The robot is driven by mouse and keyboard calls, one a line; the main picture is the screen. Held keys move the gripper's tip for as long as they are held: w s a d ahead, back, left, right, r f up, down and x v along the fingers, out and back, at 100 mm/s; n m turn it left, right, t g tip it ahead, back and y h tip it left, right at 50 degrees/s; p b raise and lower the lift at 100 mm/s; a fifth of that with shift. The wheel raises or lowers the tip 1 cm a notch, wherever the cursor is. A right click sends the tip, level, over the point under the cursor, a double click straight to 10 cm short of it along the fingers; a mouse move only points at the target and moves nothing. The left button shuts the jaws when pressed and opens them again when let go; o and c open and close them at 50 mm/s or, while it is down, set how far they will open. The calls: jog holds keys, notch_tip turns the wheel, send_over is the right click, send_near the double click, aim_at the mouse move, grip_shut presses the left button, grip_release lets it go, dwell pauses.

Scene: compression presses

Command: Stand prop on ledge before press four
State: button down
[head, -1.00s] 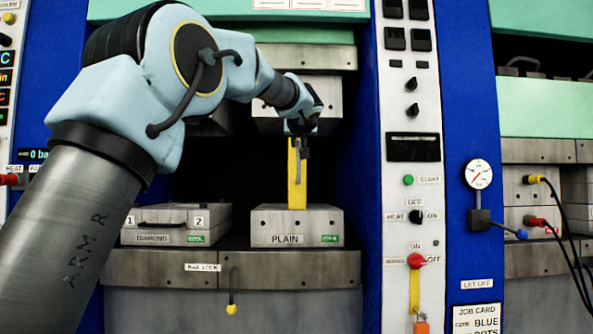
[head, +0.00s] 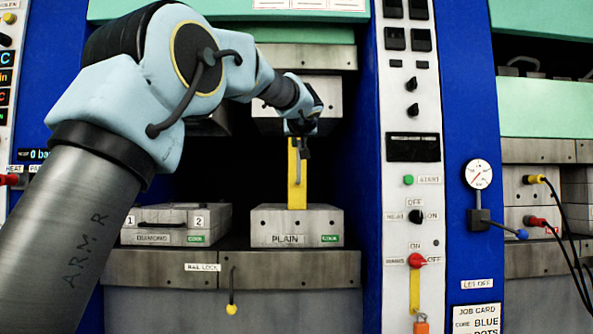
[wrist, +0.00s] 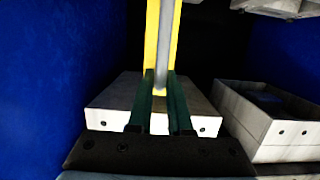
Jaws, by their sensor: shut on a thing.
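The yellow prop (head: 297,185) stands upright in the press opening, with its foot at or just behind the top of the block labelled PLAIN (head: 297,226); contact underneath is hard to tell. My gripper (head: 302,146) is at the prop's upper part, shut on it. In the wrist view the prop (wrist: 152,45) runs up between the two dark green fingers (wrist: 160,100), with a grey rod along its face. The pale block (wrist: 105,100) lies beyond the fingers. The ledge (head: 290,268) is the grey steel front edge under the blocks.
A mould labelled DIAMOND (head: 175,224) sits left of the PLAIN block. An upper block (head: 330,103) hangs above. The white control panel (head: 413,180) and blue press walls bound the opening on the right. A hook with a yellow end (head: 232,309) hangs below the ledge.

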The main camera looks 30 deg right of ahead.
jog(key=shift+r, duration=0.2)
dwell(0.3)
jog(key=shift+r, duration=0.1)
jog(key=shift+r+p, duration=0.3)
jog(key=shift+r, duration=0.15)
jog(key=f+b+v, duration=0.3)
jog(key=b+v, duration=0.9)
jog(key=v, duration=0.4)
jog(key=shift+s+a+f, duration=0.15)
jog(key=shift+s+a, duration=0.2)
jog(key=shift+s, duration=0.3)
dwell(0.9)
jog(key=shift+d, duration=0.1)
